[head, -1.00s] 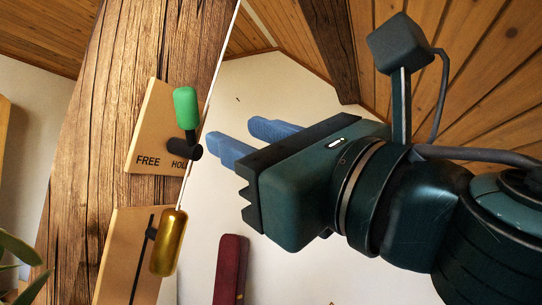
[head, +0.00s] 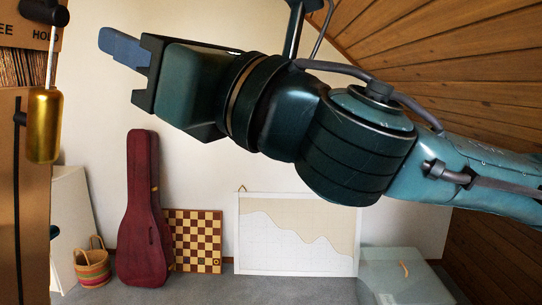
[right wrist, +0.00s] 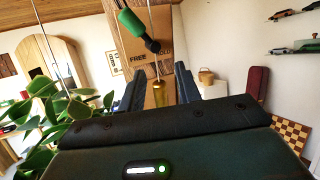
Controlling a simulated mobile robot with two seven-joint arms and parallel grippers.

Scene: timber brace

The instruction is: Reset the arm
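The lever has a green handle (right wrist: 131,22) and a dark pivot (right wrist: 152,46) on a wooden plate (right wrist: 128,52) marked FREE and HOLD. In the right wrist view the handle points up and left from the pivot. In the head view only the pivot (head: 44,12) shows, at the top left corner. A brass weight (head: 44,125) hangs on a thin cord; it also shows in the right wrist view (right wrist: 159,93), seen between the fingers. My right gripper (head: 112,42) is open and empty, its blue fingers apart (right wrist: 160,74), clear of the lever. My left gripper is out of view.
A red instrument case (head: 143,210), a chessboard (head: 195,240), a framed chart (head: 297,240), a basket (head: 92,266) and a pale chest (head: 400,275) stand along the back wall. A leafy plant (right wrist: 80,108) is at left in the right wrist view.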

